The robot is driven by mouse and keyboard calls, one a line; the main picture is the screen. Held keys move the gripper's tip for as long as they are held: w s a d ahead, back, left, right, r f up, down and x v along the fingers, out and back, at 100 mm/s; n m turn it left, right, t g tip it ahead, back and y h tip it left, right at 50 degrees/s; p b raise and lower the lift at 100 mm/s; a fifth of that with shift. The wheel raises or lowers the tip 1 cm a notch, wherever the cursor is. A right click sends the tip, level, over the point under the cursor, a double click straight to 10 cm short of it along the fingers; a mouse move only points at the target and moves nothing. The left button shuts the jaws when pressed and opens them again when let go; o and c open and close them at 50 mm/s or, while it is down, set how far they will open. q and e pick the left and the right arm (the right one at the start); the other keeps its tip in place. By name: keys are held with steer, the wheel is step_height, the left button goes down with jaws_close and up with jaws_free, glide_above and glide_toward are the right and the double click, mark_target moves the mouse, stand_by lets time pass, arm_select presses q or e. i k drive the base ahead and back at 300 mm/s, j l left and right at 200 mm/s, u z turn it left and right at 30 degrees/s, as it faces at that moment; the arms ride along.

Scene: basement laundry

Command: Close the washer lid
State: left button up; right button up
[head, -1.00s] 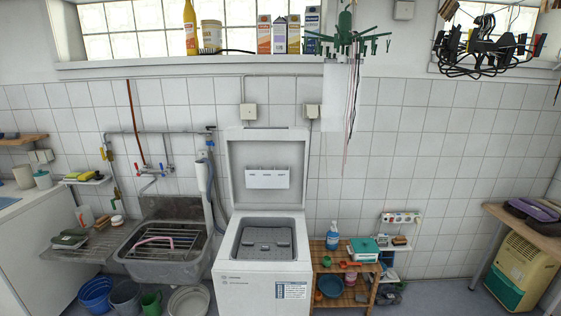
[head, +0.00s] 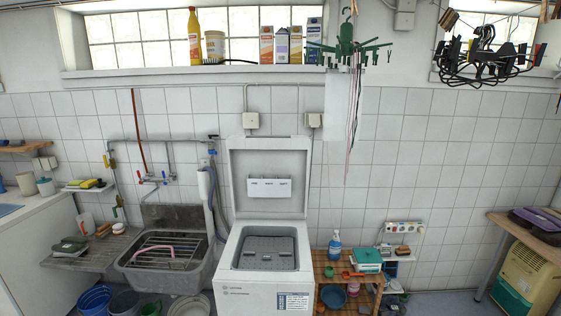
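The white top-loading washer (head: 262,284) stands against the tiled wall in the middle of the head view. Its lid (head: 269,208) is open and stands upright, tilted back toward the wall, with a white labelled panel on its inner face. The tub opening (head: 266,249) shows grey parts inside. Neither of my grippers is in the head view.
A stone sink (head: 167,254) with a rack stands left of the washer. A wooden shelf (head: 343,271) with a spray bottle and boxes stands close on its right. Buckets stand on the floor at the lower left. A green hanging dryer (head: 347,47) hangs above right.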

mark_target(268, 173)
steer(key=i+j+z, duration=0.35)
steer(key=j+z, duration=0.15)
steer(key=j, duration=0.7)
steer(key=i+j+z, duration=0.15)
steer(key=j+z, duration=0.35)
steer(key=j, duration=0.7)
steer(key=k+j+z, duration=0.1)
steer(key=j+z, duration=0.4)
steer(key=j, duration=0.75)
